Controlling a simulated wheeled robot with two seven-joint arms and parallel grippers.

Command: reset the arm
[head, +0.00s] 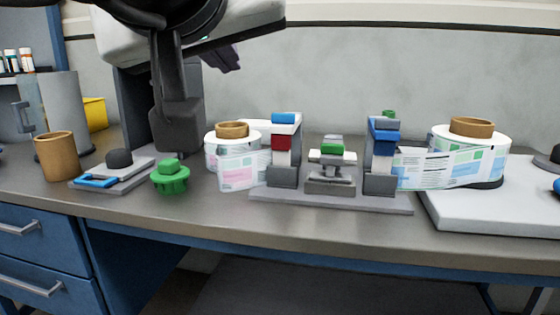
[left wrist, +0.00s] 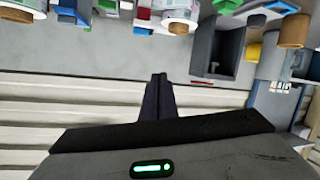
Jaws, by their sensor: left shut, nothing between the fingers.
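My left gripper (head: 226,60) shows in the head view at the top, partly hidden behind my white and black arm link. It is raised in front of the grey wall, above the bench, and touches nothing that I can see. In the left wrist view its dark fingers (left wrist: 158,80) lie together, shut and empty. My right gripper is in neither view.
The reel labeller (head: 330,200) stands mid-bench, with label reels at its left (head: 222,150) and right (head: 495,140). A green knob (head: 170,178), a brown cylinder (head: 57,158) and a white board (head: 490,210) are also there. A dark open box (left wrist: 203,55) stands near the wall.

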